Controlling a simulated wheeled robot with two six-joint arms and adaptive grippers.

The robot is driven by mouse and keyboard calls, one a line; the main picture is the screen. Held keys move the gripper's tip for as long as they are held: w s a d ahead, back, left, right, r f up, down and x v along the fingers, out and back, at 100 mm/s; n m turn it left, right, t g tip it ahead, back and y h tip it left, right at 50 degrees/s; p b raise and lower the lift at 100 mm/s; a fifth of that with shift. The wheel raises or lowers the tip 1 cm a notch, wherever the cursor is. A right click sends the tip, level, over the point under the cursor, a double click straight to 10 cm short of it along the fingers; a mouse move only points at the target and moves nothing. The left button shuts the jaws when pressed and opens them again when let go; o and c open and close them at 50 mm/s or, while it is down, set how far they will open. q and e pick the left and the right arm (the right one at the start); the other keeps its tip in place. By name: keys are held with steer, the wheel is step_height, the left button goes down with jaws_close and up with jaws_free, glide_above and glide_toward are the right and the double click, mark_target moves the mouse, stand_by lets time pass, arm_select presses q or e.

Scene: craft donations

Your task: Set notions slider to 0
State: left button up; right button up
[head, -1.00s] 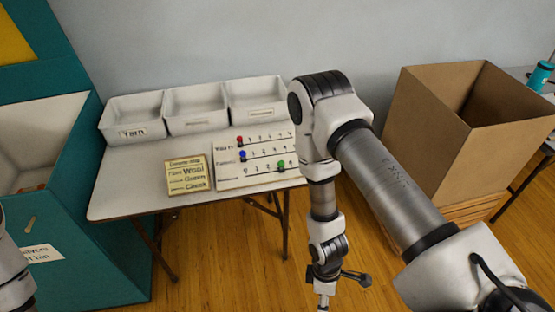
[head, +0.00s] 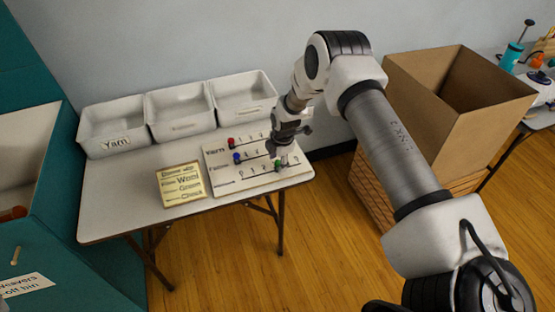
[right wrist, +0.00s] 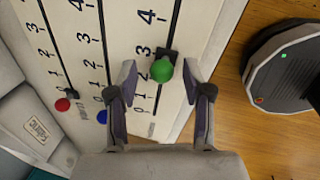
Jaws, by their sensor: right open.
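The notions slider has a green knob (right wrist: 161,70) on the lowest row of the white slider board (head: 215,160). In the right wrist view my right gripper (right wrist: 159,76) is open, with one finger on each side of the green knob and gaps between. The red knob (head: 231,141) and blue knob (head: 237,157) sit near the low ends of their rows. My left gripper is out of view.
A yellow note card (head: 182,185) lies left of the board on the table (head: 130,205). White bins (head: 180,112) line the table's back. A cardboard box (head: 440,105) stands to the right, and a teal bin (head: 60,235) to the left.

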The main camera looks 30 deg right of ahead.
steer(key=shift+s, duration=0.15)
jaws_close()
steer(key=shift+w+a+f+b, duration=0.15)
steer(key=shift+w+a+b, duration=0.1)
steer(key=shift+a+b, duration=0.15)
steer(key=w+a+b, duration=0.1)
steer(key=a, duration=0.2)
steer(key=a+b, duration=0.1)
steer(key=a, duration=0.3)
steer(key=w+a+b, duration=0.1)
steer(key=a, duration=0.3)
steer(key=shift+w+b, duration=0.3)
steer(key=shift+b, duration=0.05)
jaws_free()
steer(key=shift+a, duration=0.3)
